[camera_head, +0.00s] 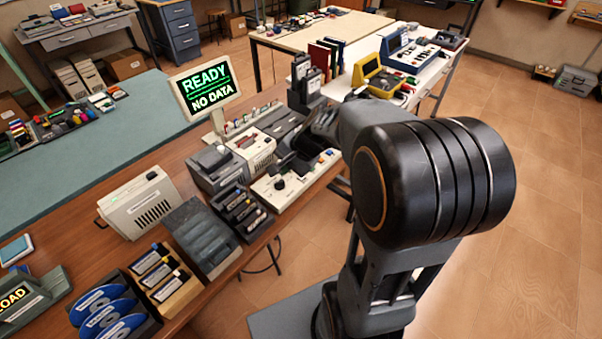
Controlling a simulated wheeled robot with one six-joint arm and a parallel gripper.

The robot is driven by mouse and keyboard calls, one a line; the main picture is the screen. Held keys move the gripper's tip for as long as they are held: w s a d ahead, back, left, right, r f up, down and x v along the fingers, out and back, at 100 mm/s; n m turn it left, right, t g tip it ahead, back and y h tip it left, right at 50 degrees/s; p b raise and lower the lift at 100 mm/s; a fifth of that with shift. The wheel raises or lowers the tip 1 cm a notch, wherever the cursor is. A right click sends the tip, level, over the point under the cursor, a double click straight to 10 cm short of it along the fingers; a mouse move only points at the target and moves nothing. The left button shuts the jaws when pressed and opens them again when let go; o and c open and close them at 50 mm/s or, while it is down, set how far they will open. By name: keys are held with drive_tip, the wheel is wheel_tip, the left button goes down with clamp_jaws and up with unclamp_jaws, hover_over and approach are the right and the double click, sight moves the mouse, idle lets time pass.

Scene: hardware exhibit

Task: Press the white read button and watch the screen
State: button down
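The screen (207,88) stands tilted at the back of the wooden bench and reads "READY" and "NO DATA" in green and white on black. A pale control panel (266,189) lies at the bench's front edge, with a dark knob and several small coloured buttons. I cannot tell the white read button apart on it at this size. My gripper (296,161) is a dark shape over or close to the panel, partly hidden by my own arm. Its fingers are too small and dark to tell whether they are open or shut, or touching anything.
A grey-and-white device (252,148) stands behind the panel. Racks of cartridges (241,209), a beige vented box (138,204) and blue discs (104,312) crowd the bench to the left. A white table (436,72) with yellow and blue instruments stands beyond.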

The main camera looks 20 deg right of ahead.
drive_tip(key=w+d+f+m+t+p, duration=0.1)
drive_tip(key=w+d+f+m+t, duration=0.2)
drive_tip(key=w+d+m, duration=0.5)
drive_tip(key=shift+w+d+f+m+y, duration=0.3)
drive_tip(key=shift+d+f+m, duration=0.25)
drive_tip(key=shift+f, duration=0.2)
drive_tip(key=shift+a+f, duration=0.1)
drive_tip(key=shift+f, duration=0.1)
wheel_tip(320, 180, down, 8)
drive_tip(key=b, duration=0.6)
drive_tip(key=shift+r, duration=0.15)
drive_tip(key=shift+f+b, duration=0.4)
drive_tip(key=shift+b, duration=0.05)
drive_tip(key=shift+f+b, duration=0.25)
drive_tip(key=shift+b, duration=0.05)
idle(0.5)
drive_tip(key=shift+f, duration=0.15)
